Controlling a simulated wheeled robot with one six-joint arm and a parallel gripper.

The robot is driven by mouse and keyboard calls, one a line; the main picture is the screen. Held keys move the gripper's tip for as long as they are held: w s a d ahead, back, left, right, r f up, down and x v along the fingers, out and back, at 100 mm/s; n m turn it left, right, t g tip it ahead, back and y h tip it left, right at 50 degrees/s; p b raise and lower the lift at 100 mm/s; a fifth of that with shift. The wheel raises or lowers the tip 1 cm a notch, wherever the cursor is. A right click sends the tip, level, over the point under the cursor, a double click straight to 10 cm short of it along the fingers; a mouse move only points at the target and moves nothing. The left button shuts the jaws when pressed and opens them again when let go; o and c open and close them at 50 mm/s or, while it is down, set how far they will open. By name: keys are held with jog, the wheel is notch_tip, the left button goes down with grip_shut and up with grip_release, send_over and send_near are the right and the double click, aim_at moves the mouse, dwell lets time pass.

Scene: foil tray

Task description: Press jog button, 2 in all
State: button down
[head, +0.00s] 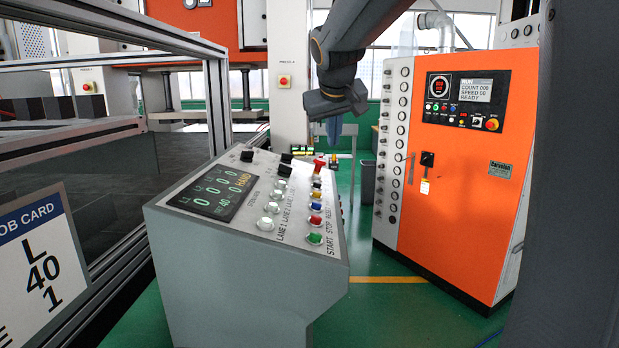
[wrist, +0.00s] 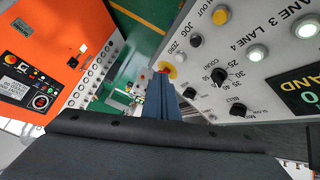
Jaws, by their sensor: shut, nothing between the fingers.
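The sloped grey console (head: 235,285) stands in the middle of the head view, with a column of coloured buttons along its right side. In the wrist view a small dark button (wrist: 195,41) sits close to the JOG lettering, beside a yellow button (wrist: 220,17); the small print makes the match uncertain. My gripper (head: 333,138) is shut and empty, pointing down above the far right end of the console. In the wrist view its closed fingers (wrist: 160,90) appear apart from the button, near the red emergency stop (wrist: 164,68).
The red emergency stop (head: 319,165) stands up at the console's far end. Black selector knobs and pale lamp buttons (head: 270,208) lie left of the button column. An orange cabinet (head: 455,190) stands to the right. A metal-framed enclosure (head: 215,105) is on the left.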

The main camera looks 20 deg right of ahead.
aim_at(317, 185)
jog(key=shift+w, duration=0.3)
jog(key=f+b, duration=0.2)
jog(key=a+f+b, duration=0.1)
jog(key=f+b, duration=0.2)
jog(key=w+a+f+b, duration=0.1)
jog(key=f+b, duration=0.1)
jog(key=f, duration=0.1)
jog(key=shift+a+f, duration=0.15)
jog(key=shift+f, duration=0.05)
jog(key=shift+f+b, duration=0.15)
jog(key=shift+b, duration=0.15)
dwell(1.9)
jog(key=shift+a+f+b, duration=0.1)
jog(key=shift+f+b, duration=0.15)
jog(key=shift+b, duration=0.05)
